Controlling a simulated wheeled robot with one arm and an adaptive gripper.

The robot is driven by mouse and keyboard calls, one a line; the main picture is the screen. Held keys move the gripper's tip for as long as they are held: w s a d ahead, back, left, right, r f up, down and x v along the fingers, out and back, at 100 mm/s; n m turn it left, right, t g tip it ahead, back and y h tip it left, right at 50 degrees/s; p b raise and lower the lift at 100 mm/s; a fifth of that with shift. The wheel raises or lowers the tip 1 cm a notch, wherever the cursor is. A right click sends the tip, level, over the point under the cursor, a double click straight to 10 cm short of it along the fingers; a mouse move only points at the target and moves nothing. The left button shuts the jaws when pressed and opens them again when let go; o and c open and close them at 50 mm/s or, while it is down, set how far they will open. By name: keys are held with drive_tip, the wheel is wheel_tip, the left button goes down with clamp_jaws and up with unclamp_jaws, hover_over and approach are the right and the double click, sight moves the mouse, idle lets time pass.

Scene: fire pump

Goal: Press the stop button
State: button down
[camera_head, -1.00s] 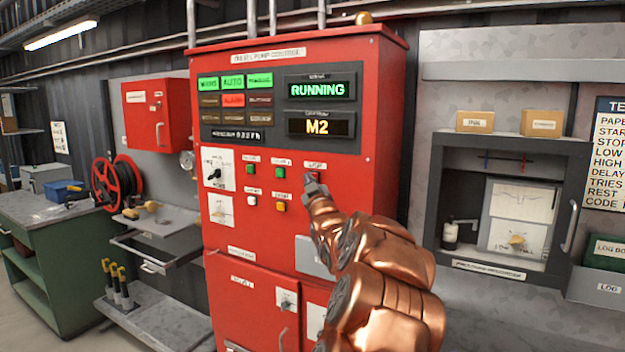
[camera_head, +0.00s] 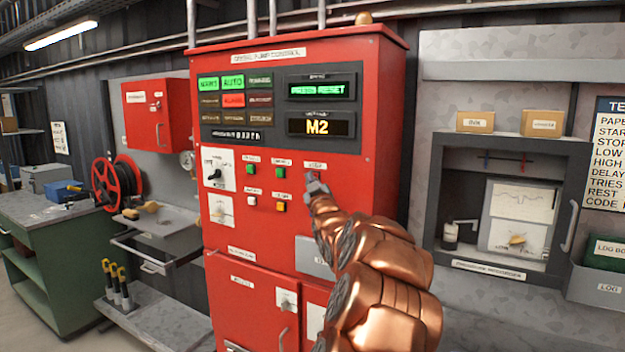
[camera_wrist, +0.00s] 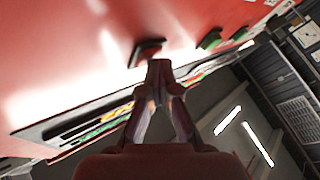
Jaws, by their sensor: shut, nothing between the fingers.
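The red stop button (camera_head: 314,175) is on the red pump control cabinet (camera_head: 230,130), under a small white label at the right end of the upper button row. My gripper (camera_head: 315,187) is shut and empty, its tips right at this button and covering part of it. In the wrist view the closed fingertips (camera_wrist: 160,68) are just beside the red button (camera_wrist: 148,50); I cannot tell whether they touch it. The upper display (camera_head: 318,90) shows green text ending in "RESET". The lower display (camera_head: 316,125) reads M2.
Two green buttons (camera_head: 280,172) sit left of the stop button, with a white one (camera_head: 252,200) and a yellow one (camera_head: 281,206) below. A selector switch (camera_head: 214,174) is further left. A recorder cabinet (camera_head: 515,215) stands to the right.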

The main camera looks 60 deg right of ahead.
drive_tip(key=shift+a+f+b, duration=0.1)
drive_tip(key=shift+a+b, duration=0.1)
drive_tip(key=shift+b, duration=0.2)
drive_tip(key=shift+a+b, duration=0.75)
drive_tip(key=shift+b, duration=0.1)
drive_tip(key=a+b, duration=0.5)
drive_tip(key=shift+s, duration=0.15)
idle(0.9)
